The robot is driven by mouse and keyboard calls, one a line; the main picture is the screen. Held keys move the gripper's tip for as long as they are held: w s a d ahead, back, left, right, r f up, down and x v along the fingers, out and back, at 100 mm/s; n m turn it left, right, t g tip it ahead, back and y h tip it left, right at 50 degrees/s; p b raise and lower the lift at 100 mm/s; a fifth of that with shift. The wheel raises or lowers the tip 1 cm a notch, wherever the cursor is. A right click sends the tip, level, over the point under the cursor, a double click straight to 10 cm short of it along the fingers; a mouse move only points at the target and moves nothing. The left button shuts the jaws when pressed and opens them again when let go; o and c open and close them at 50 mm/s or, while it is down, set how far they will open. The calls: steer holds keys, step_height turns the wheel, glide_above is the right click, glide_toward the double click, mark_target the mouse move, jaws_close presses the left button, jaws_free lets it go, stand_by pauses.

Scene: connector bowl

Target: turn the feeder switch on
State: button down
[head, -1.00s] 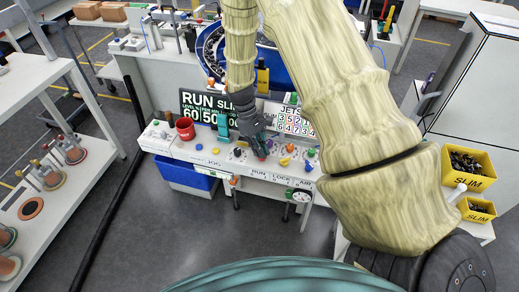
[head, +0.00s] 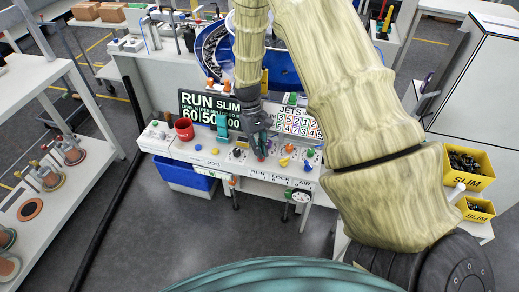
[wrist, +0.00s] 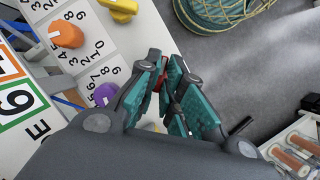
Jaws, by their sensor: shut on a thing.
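My gripper (head: 261,151) is over the front edge of a white control console (head: 182,149), near the RUN label. In the wrist view its teal-padded fingers (wrist: 168,98) are closed around a small red part, of which only a sliver (wrist: 163,93) shows. Its shape and what it is fixed to are hidden by the fingers. I cannot read a label that marks the feeder switch, so I cannot tell whether this red part is it. A RUN SLIM display (head: 208,106) stands behind the controls, left of the gripper.
An orange knob (wrist: 65,33), a yellow knob (wrist: 121,8) and a purple knob (wrist: 105,94) are close by on the panel. A red mug (head: 184,129) stands on the console's left. A JETS board (head: 300,122) stands behind.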

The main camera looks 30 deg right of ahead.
steer(key=c, duration=1.6)
jaws_free()
steer(key=shift+s, duration=0.1)
steer(key=shift+o, duration=0.2)
steer(key=shift+r, duration=0.1)
steer(key=v, duration=1.1)
steer(key=shift+r, duration=0.4)
